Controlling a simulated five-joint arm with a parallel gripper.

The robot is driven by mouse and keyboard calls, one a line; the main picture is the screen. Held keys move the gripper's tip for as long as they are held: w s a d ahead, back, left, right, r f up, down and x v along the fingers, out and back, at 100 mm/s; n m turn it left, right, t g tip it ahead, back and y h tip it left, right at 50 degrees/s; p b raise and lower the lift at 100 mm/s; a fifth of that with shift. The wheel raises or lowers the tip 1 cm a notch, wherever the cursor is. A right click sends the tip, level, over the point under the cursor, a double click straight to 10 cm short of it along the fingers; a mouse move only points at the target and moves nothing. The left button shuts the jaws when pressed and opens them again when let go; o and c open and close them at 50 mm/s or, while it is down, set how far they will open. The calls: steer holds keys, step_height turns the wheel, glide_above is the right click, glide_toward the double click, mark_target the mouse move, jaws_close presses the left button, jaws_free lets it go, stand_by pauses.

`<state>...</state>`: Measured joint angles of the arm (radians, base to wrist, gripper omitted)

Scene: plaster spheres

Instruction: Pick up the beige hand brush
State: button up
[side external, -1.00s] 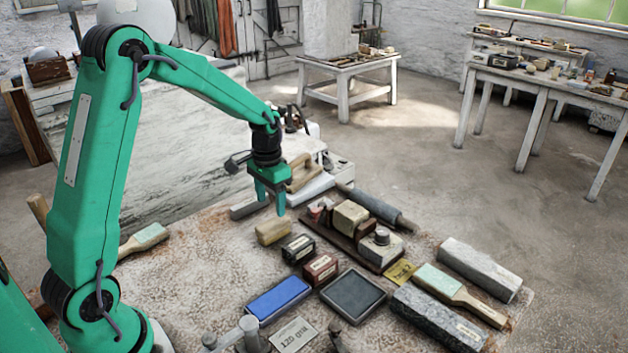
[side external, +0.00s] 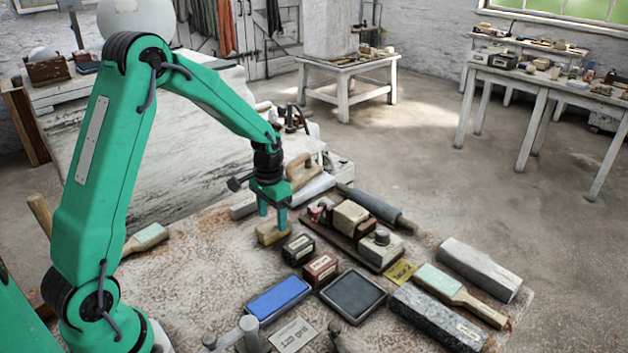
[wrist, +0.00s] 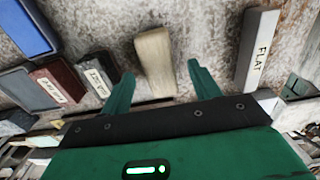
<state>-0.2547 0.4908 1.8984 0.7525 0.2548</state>
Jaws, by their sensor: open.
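The beige hand brush (side external: 270,233) lies on the worn, speckled tabletop, a short rounded block in front of my arm. My gripper (side external: 272,222) is right above it with the fingers pointing down, one toward each side of the brush. In the wrist view the brush (wrist: 154,62) lies ahead of and between the two green fingers of my gripper (wrist: 158,82). The jaws are open and nothing is held. Whether a finger touches the brush cannot be told.
A dark labelled block (side external: 298,249) stands close to the brush's right, with a dark red block (side external: 320,269) beyond it. In the wrist view a grey block marked FLAT (wrist: 258,48) lies on the other side. Bare tabletop (side external: 205,265) is free to the left.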

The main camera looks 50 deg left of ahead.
mark_target(273, 222)
steer(key=shift+f, duration=1.6)
steer(key=c, duration=1.1)
